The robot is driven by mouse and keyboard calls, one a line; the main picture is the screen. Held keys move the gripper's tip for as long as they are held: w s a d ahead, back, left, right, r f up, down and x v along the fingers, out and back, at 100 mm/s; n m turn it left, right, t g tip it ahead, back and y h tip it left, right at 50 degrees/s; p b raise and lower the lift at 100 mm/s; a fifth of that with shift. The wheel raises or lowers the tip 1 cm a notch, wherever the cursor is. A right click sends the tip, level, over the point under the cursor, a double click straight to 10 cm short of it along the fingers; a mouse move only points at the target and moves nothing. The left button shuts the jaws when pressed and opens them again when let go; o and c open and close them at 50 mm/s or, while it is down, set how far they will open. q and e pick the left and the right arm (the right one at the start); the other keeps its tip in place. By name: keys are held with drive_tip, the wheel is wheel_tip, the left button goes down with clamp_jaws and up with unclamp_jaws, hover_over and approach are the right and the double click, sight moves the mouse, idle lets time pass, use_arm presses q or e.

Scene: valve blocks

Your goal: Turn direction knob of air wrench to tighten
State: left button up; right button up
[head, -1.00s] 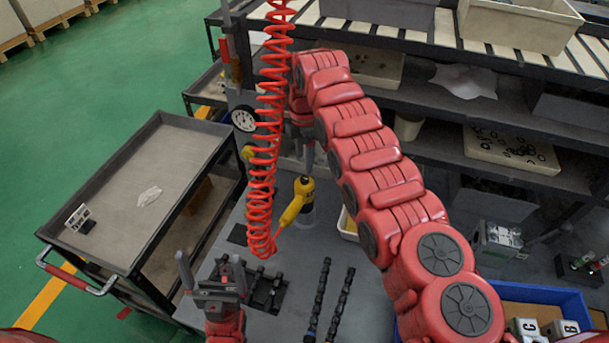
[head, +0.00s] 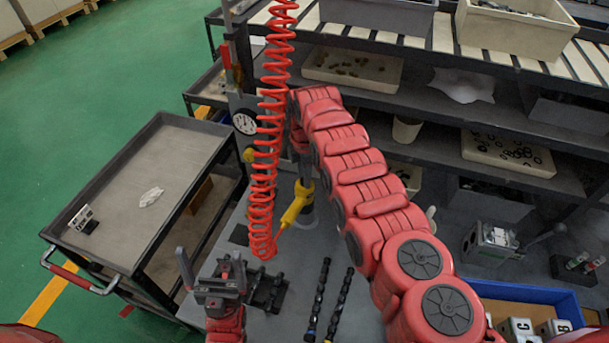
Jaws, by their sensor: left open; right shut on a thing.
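The yellow air wrench (head: 294,208) stands upright on the grey bench, with a red coiled hose (head: 263,190) joined to its lower handle. My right gripper (head: 303,180) comes down from above and is shut at the top of the wrench. The direction knob is too small and covered to make out. My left gripper (head: 211,262) is open and empty at the bench's near left, apart from the wrench.
Black valve blocks (head: 266,292) lie beside my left gripper, and two dark rods (head: 340,305) lie right of them. A pressure gauge (head: 244,122) stands behind the hose. A blue bin (head: 535,300) is at right. A grey cart (head: 150,180) stands at left.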

clamp_jaws()
drive_tip(key=shift+f+m+b, duration=0.2)
drive_tip(key=shift+m+b, duration=0.7)
drive_tip(key=shift+m, duration=0.1)
drive_tip(key=m+b, duration=0.3)
drive_tip(key=shift+f+b, duration=0.1)
drive_tip(key=shift+b, duration=0.2)
drive_tip(key=shift+r+m+b, duration=0.25)
drive_tip(key=shift+m+b, duration=0.95)
drive_tip(key=shift+b, duration=0.1)
drive_tip(key=o, duration=1)
unclamp_jaws()
drive_tip(key=shift+r, duration=0.15)
